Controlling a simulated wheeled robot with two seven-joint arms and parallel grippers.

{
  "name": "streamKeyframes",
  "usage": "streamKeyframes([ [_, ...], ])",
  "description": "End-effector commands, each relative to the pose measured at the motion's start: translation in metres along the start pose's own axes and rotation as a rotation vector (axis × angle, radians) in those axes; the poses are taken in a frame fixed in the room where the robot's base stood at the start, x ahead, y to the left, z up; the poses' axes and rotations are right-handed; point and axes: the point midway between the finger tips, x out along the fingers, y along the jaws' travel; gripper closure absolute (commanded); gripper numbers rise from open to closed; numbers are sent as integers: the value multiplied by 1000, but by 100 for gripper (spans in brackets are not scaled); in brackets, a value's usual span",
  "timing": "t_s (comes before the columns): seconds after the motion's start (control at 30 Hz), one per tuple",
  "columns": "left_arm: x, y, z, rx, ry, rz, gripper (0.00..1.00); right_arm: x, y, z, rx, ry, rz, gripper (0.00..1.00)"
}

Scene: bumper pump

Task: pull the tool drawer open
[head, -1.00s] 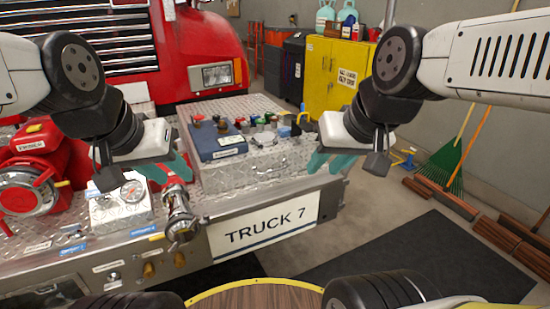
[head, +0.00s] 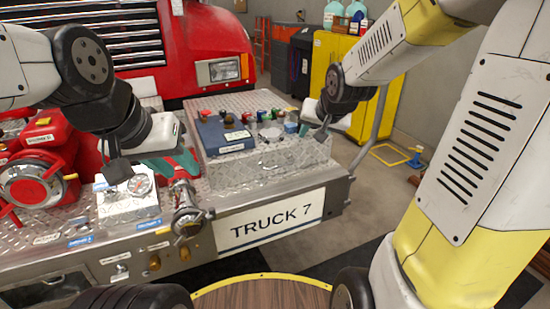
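No part in view is clearly readable as the tool drawer. A diamond-plate box (head: 265,168) stands on the truck bumper, with its top and front face showing. A dark framed panel (head: 48,291) is in the bumper front at lower left.
A blue case (head: 226,138) and several coloured caps are on the box. A gauge block (head: 128,204), a metal nozzle (head: 186,212) and a red pump (head: 35,185) crowd the bumper's left. A yellow cabinet (head: 338,58) stands behind. Floor right of the bumper is partly clear.

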Motion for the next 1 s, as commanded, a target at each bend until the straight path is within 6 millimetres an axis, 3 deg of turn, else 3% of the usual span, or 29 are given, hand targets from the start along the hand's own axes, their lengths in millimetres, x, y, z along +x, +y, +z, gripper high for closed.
streamKeyframes([
  [0.03, 0, 0, 0, 0, 0, 0, 64, 28, 1, -4, 33, 2, -13, 66],
  [0.27, 0, 0, 0, 0, 0, 0, 64, 138, -4, -18, 221, 64, -142, 66],
  [0.4, 0, 0, 0, 0, 0, 0, 64, 200, -7, -13, 375, 94, -250, 66],
  [0.6, 0, 0, 0, 0, 0, 0, 64, 273, -8, 5, 649, 141, -425, 66],
  [0.8, 0, 0, 0, 0, 0, 0, 64, 316, -1, 24, 916, 196, -579, 66],
  [1.0, 0, 0, 0, 0, 0, 0, 64, 331, 4, 32, 1046, 229, -652, 66],
])
